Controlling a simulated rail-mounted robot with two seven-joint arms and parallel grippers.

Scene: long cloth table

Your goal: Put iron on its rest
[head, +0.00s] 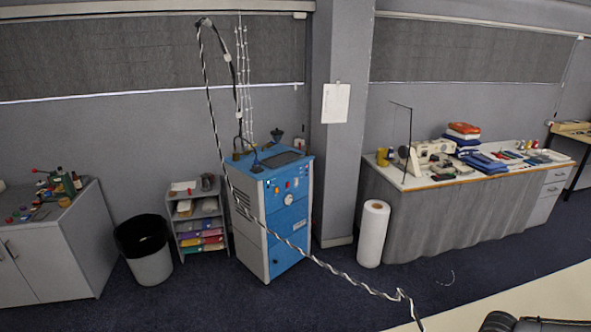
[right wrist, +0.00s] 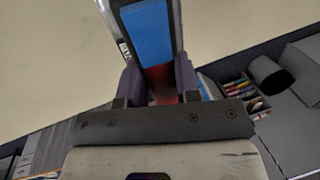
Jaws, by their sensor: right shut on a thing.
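My right gripper (right wrist: 158,68) is shut on what looks like the iron (right wrist: 147,34) in the right wrist view. The part in view has a blue face, a red patch between the fingers and a grey edge with small lettering. The rest of the iron is out of view. In the head view a black-and-white twisted cord (head: 318,262) hangs from a tall arm above the blue machine and runs down to the bottom edge. Its lower end is out of frame. I cannot make out the iron's rest. My left gripper is not in view.
A pale table surface (head: 545,295) shows at the lower right, with a dark shape on it cut off by the frame. The blue machine (head: 285,210), a black-rimmed bin (head: 150,265), a paper rack (head: 202,222) and a white roll (head: 372,235) stand on the floor beyond.

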